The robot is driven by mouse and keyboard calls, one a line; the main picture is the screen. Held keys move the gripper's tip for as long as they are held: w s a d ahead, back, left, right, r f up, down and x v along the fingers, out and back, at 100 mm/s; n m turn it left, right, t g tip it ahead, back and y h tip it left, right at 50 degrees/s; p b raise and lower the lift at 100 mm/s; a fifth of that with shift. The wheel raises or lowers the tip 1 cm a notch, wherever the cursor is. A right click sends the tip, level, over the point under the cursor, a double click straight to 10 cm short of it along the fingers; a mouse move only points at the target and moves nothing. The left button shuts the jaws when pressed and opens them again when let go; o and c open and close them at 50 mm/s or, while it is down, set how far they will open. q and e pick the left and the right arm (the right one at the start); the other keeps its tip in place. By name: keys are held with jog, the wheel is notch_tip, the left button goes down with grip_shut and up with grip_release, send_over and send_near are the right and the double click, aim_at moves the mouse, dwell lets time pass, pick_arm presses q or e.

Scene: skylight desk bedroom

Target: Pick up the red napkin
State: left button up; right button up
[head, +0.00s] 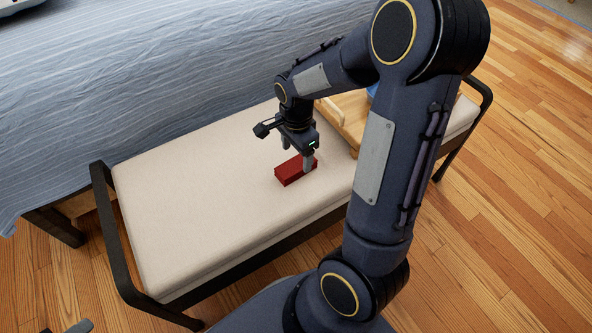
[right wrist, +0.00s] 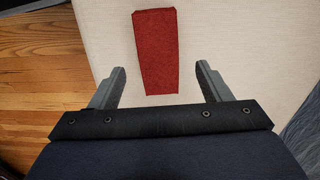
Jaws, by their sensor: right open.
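The red napkin (head: 290,172) is a small folded block lying on the cream bench cushion. My right gripper (head: 296,156) is just above it in the head view, with one fingertip overlapping the napkin's right end. In the right wrist view the napkin (right wrist: 156,52) lies ahead of the fingers, its near end between the lines of the two fingertips. The right gripper (right wrist: 161,80) is open and empty there. I cannot tell if a finger touches the napkin. My left gripper does not show clearly; a dark piece at the head view's lower left edge is unclear.
The bench cushion (head: 190,220) has free room left of the napkin. A wooden tray (head: 350,112) with something blue stands right of the gripper, partly behind my arm. Black armrests (head: 110,225) rise at the bench ends. A bed with a blue-grey cover (head: 150,90) is behind.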

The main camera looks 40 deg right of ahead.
aim_at(296, 164)
notch_tip(296, 164, down, 5)
jog(key=shift+s+a+r+b, duration=0.1)
jog(key=shift+r+b, duration=0.05)
jog(key=shift+b, duration=1)
jog(key=shift+r, duration=0.1)
jog(key=c, duration=1.1)
jog(key=shift+o, duration=0.2)
jog(key=shift+r, duration=0.1)
